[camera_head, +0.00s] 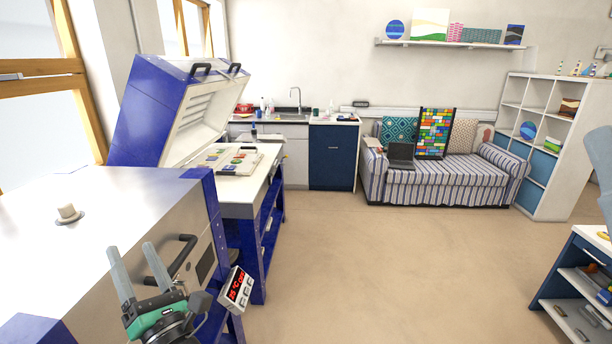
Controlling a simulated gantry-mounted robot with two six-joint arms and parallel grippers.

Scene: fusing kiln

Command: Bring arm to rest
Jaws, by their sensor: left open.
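My left gripper (138,268) shows at the bottom left, with a teal body and two grey fingers pointing up. The fingers are apart with nothing between them. It is in front of the white-topped kiln (95,225), near the black handle (172,262) on the kiln's front. A small controller with a red display (237,288) is just to the right of the gripper. I cannot tell whether the gripper touches the kiln. My right gripper is not in view.
A second blue kiln (160,110) stands behind with its lid raised, glass pieces on its bed (232,160). A striped sofa (445,180) and a sink counter (333,155) line the back. Shelving (580,290) stands at right. The beige floor (400,265) is clear.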

